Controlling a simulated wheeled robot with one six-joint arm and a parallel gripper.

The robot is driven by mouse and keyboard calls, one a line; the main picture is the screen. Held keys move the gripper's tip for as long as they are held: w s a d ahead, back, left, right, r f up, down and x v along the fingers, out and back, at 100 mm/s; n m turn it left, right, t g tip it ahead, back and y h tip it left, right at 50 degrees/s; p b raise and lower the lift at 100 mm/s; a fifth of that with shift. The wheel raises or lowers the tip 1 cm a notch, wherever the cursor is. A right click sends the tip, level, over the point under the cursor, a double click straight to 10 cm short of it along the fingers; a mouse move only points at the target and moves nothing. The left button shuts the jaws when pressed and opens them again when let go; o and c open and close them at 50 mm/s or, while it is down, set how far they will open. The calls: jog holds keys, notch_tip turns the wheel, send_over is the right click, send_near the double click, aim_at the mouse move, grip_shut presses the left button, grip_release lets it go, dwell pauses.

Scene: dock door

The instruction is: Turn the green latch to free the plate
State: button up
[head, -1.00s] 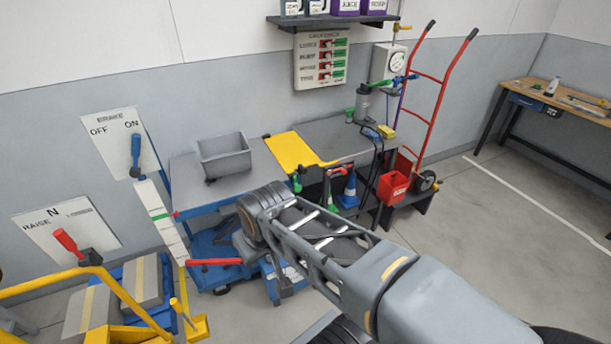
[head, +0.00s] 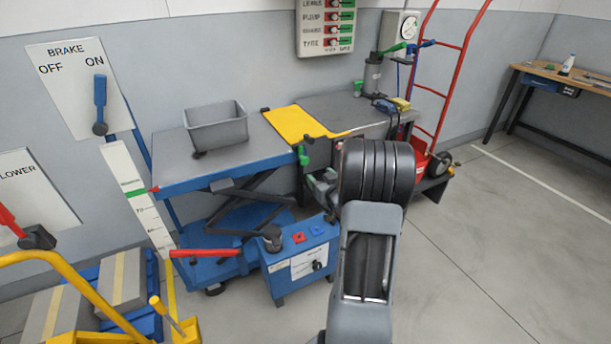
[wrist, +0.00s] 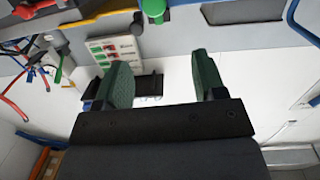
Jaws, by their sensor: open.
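The yellow plate (head: 298,122) lies flat between the blue lift table (head: 170,158) and a grey surface (head: 345,112). A small green latch (head: 302,156) hangs at the plate's front edge. In the wrist view a green knob-like piece (wrist: 153,8), which looks like this latch, shows at the top edge beside a yellow strip. My gripper (wrist: 160,82) is open, with two dark green fingers wide apart and nothing between them. The green piece lies beyond the fingers, not touching them.
A grey bin (head: 217,127) stands on the lift table. A pump with a green handle (head: 373,72) stands on the grey surface, near a red hand truck (head: 440,85). A blue control box (head: 300,262) stands below. The floor at right is clear.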

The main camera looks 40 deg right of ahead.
aim_at(305, 161)
jog(key=shift+t, duration=0.5)
jog(key=w+d, duration=0.1)
jog(key=w, duration=0.3)
jog(key=w+d+f+b, duration=0.1)
jog(key=w, duration=0.3)
jog(key=w+d+f+b, duration=0.1)
jog(key=w, duration=0.3)
jog(key=shift+w+f, duration=0.15)
jog(key=shift+w, duration=0.25)
jog(key=c, duration=0.9)
